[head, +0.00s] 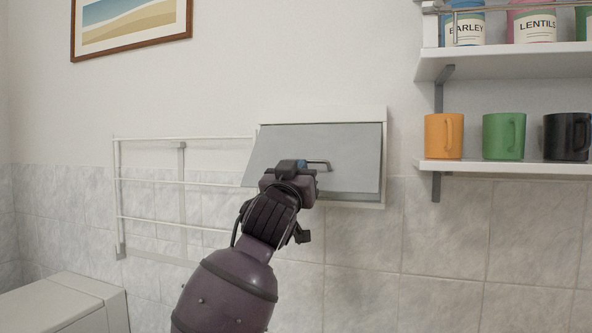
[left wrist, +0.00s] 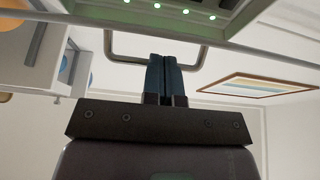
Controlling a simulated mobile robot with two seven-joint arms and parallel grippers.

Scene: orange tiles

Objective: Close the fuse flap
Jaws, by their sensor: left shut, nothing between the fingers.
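The fuse flap (head: 335,145) is a grey panel in a white wall frame (head: 384,150). It tilts out from the frame, its lower edge standing off the wall, so it is partly open. A grey loop handle (head: 322,163) is on its front. My left gripper (head: 292,165) is shut and empty at the flap's lower left part, beside the handle. In the left wrist view the blue fingertips (left wrist: 165,75) overlap the handle loop (left wrist: 108,45); I cannot tell if they touch it. Behind the flap edge, a row of green lights (left wrist: 185,12) shows inside the box. My right gripper is not in view.
A white wire rack (head: 150,180) is on the wall left of the box. Shelves (head: 500,168) at the right hold an orange mug (head: 443,136), a green mug, a black mug and labelled jars. A white cabinet (head: 70,305) stands lower left. The tiled wall below is clear.

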